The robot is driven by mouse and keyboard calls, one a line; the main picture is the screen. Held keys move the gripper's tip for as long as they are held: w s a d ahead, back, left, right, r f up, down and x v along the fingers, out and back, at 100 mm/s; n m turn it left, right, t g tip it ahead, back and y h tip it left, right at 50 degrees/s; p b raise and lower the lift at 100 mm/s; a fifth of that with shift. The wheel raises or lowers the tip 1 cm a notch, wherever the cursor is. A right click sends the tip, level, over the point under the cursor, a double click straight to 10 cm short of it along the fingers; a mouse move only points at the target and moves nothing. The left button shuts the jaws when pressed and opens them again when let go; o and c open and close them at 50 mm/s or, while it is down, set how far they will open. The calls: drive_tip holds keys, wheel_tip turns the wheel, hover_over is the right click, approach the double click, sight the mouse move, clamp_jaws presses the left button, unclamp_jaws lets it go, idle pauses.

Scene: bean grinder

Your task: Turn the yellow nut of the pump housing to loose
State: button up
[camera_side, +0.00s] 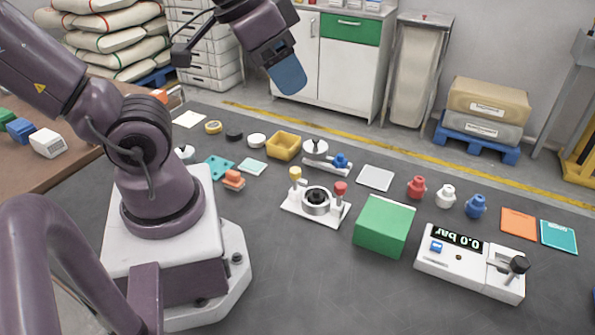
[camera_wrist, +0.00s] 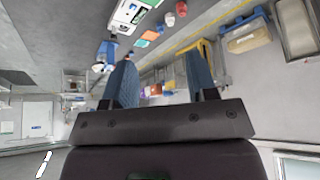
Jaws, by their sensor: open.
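The yellow nut (camera_side: 295,173) stands on a post at the back left of a white base plate (camera_side: 291,207), apparently the pump housing. A silver ring with a black centre (camera_side: 317,197) sits in the middle of that plate, and a red nut (camera_side: 340,187) stands at its right. My gripper (camera_side: 287,76) is high above the far side of the table, well away from the yellow nut. In the wrist view my gripper (camera_wrist: 162,55) shows two blue fingers spread apart with nothing between them. I cannot make out the yellow nut in the wrist view.
A green block (camera_side: 383,226) stands right of the plate. A yellow bin (camera_side: 284,146) and a small fixture with a blue part (camera_side: 340,160) lie behind. Loose red (camera_side: 416,187), white (camera_side: 445,195) and blue (camera_side: 475,206) pieces and a 0.0 bar gauge (camera_side: 459,262) are farther right.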

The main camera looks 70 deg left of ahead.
drive_tip(key=w+a+f+g, duration=0.3)
drive_tip(key=a+f+g, duration=0.2)
drive_tip(key=a+f, duration=0.35)
drive_tip(key=m, duration=0.7)
approach(296, 169)
drive_tip(key=shift+g, duration=0.3)
drive_tip(key=f, duration=0.9)
drive_tip(key=shift+w, duration=0.2)
drive_tip(key=c, duration=0.9)
